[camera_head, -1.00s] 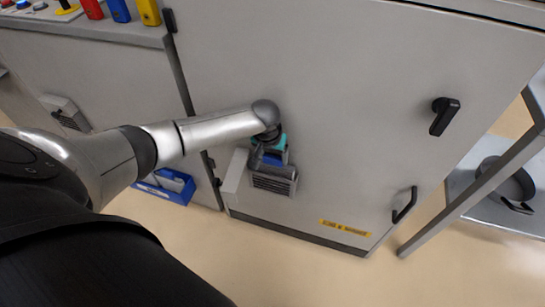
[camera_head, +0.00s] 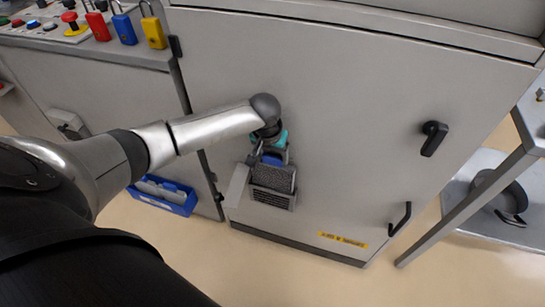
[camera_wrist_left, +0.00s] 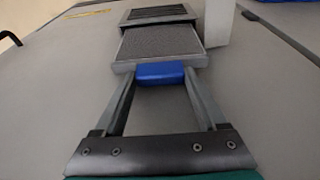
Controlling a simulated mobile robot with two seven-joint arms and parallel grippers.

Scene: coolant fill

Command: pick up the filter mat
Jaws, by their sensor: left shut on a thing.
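The filter mat is a grey, grainy panel (camera_head: 273,177) with a blue tab (camera_head: 272,160) at its upper end. My left gripper (camera_head: 271,155) is shut on the blue tab. In the left wrist view the fingers (camera_wrist_left: 160,76) clasp the tab's two sides, and the grey mat (camera_wrist_left: 160,42) extends beyond it. The mat stands partly out of the slatted vent housing (camera_head: 272,199) on the cabinet front. Its lower end overlaps the housing; I cannot tell whether it is still inside. My right gripper is not in view.
A pale grey flap (camera_head: 237,185) stands open left of the housing. A blue bin (camera_head: 165,195) with pale mats sits at lower left. The cabinet door (camera_head: 340,100) carries a black latch (camera_head: 434,138) and a handle (camera_head: 400,218). A metal-framed cart (camera_head: 490,190) stands at right.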

